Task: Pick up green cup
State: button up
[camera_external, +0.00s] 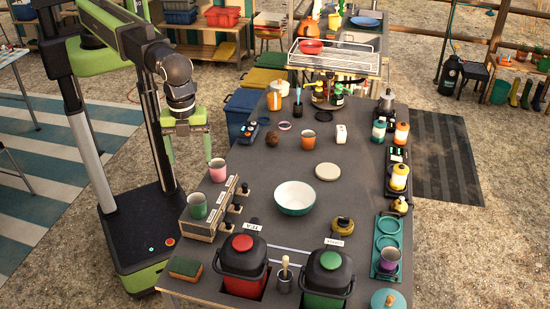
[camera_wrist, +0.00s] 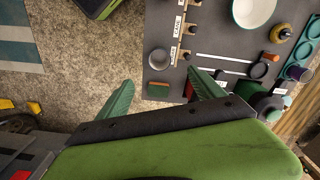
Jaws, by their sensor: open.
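The green cup (camera_external: 197,205) stands upright on the low wooden rack (camera_external: 213,226) at the table's left edge in the external view. A pink cup (camera_external: 218,171) stands close behind it. My gripper (camera_external: 189,162) hangs above and left of the two cups, its green fingers apart and empty. In the wrist view my gripper (camera_wrist: 160,76) is open, and a pale round cup (camera_wrist: 158,55) shows just beyond the fingertips. From its place beside the sponge it appears to be the green cup, but its outer colour is not clear there.
A sponge (camera_external: 185,267) lies at the table's front left. A bowl (camera_external: 295,198) and a beige disc (camera_external: 327,171) lie mid-table.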

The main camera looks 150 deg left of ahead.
jog(key=b, duration=1.3)
send_over(197, 202)
jog(key=w, duration=0.2)
notch_tip(197, 202, down, 13)
jog(key=shift+s+d+r, duration=0.1)
jog(key=shift+r, duration=0.05)
jog(key=f+b, duration=0.5)
jog(key=shift+w+d+f, duration=0.15)
jog(key=shift+w+d, duration=0.05)
jog(key=shift+r, duration=0.2)
jog(key=shift+c, duration=0.4)
jog(key=c, duration=1.4)
jog(key=shift+r, duration=0.1)
notch_tip(197, 202, up, 4)
jog(key=p, duration=0.4)
jog(key=shift+r+p, duration=0.15)
jog(key=shift+p, duration=0.25)
jog(key=s+d+r+p, duration=0.4)
jog(key=d+r+p, duration=0.2)
jog(key=d, duration=0.4)
jog(key=shift+s+d+r, duration=0.25)
jog(key=shift+s+d, duration=0.05)
jog(key=shift+d, duration=0.05)
